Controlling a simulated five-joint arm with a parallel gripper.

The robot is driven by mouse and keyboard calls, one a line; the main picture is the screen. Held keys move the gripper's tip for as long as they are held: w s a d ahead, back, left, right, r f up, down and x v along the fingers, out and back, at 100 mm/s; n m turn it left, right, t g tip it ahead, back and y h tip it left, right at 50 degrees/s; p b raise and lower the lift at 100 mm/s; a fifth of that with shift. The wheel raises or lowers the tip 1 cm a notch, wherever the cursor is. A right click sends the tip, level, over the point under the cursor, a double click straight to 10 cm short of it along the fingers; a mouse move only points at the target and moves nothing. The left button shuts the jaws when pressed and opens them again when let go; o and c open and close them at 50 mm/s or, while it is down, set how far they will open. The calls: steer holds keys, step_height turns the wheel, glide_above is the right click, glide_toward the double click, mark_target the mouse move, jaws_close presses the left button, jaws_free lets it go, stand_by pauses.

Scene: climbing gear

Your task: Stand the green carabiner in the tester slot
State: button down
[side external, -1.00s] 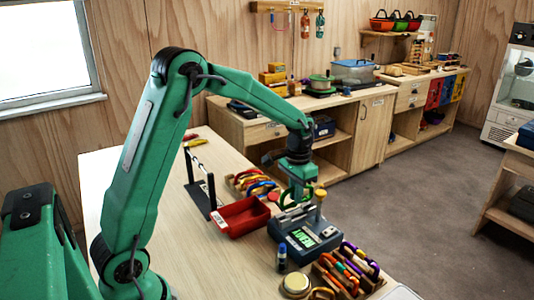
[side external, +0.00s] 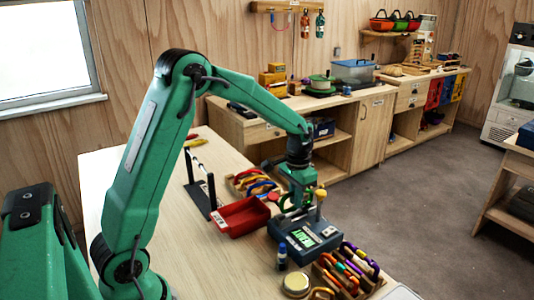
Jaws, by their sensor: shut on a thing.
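The green carabiner (side external: 283,202) hangs upright below my gripper (side external: 298,192), which is shut on it. My gripper points down over the blue-grey tester (side external: 307,238), which has a lit green display and stands near the table's right edge. The carabiner's lower end is at the back part of the tester. The slot itself is hidden, and I cannot tell whether the carabiner touches it.
A red bin (side external: 243,216) stands close left of the tester, with several coloured carabiners (side external: 255,184) behind it. A blue-capped bottle (side external: 282,258), a round tin (side external: 296,284) and a rack of carabiners (side external: 345,272) stand in front.

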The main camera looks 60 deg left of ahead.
steer(key=shift+f, duration=0.2)
steer(key=shift+f, duration=1)
steer(key=shift+f, duration=0.6)
stand_by(0.4)
steer(key=c, duration=1.4)
jaws_free()
steer(key=shift+c, duration=0.2)
steer(key=shift+r, duration=0.15)
